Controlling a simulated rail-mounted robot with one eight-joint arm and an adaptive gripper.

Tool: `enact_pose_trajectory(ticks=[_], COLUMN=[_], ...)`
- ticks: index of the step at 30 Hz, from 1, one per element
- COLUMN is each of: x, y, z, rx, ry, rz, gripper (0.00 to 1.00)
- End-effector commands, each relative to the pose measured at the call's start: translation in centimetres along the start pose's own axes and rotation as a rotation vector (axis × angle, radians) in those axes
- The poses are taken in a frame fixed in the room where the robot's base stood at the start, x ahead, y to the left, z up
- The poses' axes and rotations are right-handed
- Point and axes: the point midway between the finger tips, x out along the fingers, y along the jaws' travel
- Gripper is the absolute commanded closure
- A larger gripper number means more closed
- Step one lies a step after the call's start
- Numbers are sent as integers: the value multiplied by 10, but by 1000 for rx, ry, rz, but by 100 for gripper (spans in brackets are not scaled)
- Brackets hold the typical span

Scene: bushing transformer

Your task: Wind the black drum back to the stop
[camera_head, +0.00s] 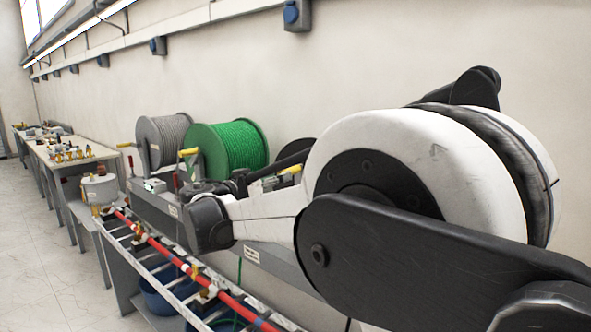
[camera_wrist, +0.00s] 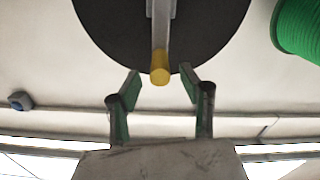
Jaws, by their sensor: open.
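The black drum (camera_wrist: 105,25) fills the top of the wrist view as a dark disc. A grey crank arm (camera_wrist: 160,25) runs down its face to a yellow handle (camera_wrist: 159,75). My gripper (camera_wrist: 161,72) is open, with one green-padded finger on each side of the handle in the picture. Both fingers look apart from it; how deep the handle sits between them I cannot tell. In the head view a dark disc (camera_head: 301,148), apparently the black drum, is mostly hidden behind my arm. No stop can be made out.
The green drum (camera_head: 228,148) and the grey drum (camera_head: 163,140) stand to the left on the same bench, with yellow-handled cranks. A red rod (camera_head: 155,243) lies along a rack in front. The wall is close behind. The floor (camera_head: 45,255) at left is clear.

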Motion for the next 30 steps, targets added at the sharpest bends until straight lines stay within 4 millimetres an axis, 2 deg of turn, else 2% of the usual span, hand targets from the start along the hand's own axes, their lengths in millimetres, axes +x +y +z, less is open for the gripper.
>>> enact_pose_trajectory(ticks=[1, 6, 12, 18, 25, 26, 30], x=[11, 41, 65, 74, 74, 74, 74], y=[1, 1, 1, 0, 0, 0, 0], z=[-1, -1, -1, 0, 0, 0, 0], rx=[0, 0, -1, -1, -1, -1, -1], ry=[-1, -1, -1, -1, -1, -1, -1], rz=[3, 3, 1, -1, 0, 0, 0], gripper=[60, 60, 60, 60, 60, 61, 80])
